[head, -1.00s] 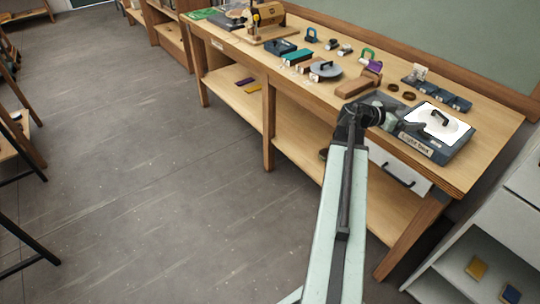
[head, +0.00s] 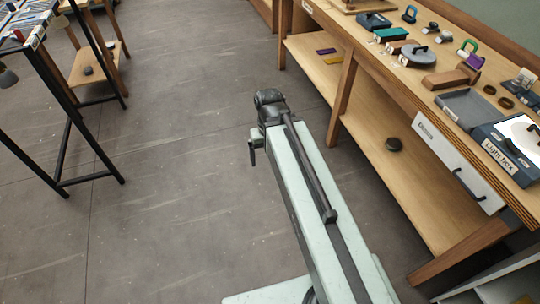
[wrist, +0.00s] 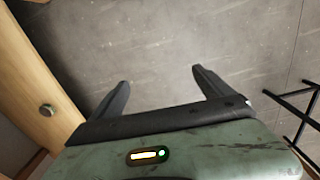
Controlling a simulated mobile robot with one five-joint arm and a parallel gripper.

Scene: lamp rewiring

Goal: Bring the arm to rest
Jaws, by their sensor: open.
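My gripper (wrist: 158,85) is open in the wrist view, with its two dark fingers spread apart and only grey floor between them. In the head view my arm reaches forward over open floor, left of the workbench (head: 350,75). Its dark wrist end is apart from the bench, and the gripper fingers are mostly hidden there.
The light box (head: 510,150) with a lit white top sits on the bench's near end, beside a grey tray (head: 468,108). A black-legged table (head: 66,130) stands at left. The floor (head: 180,180) between is clear.

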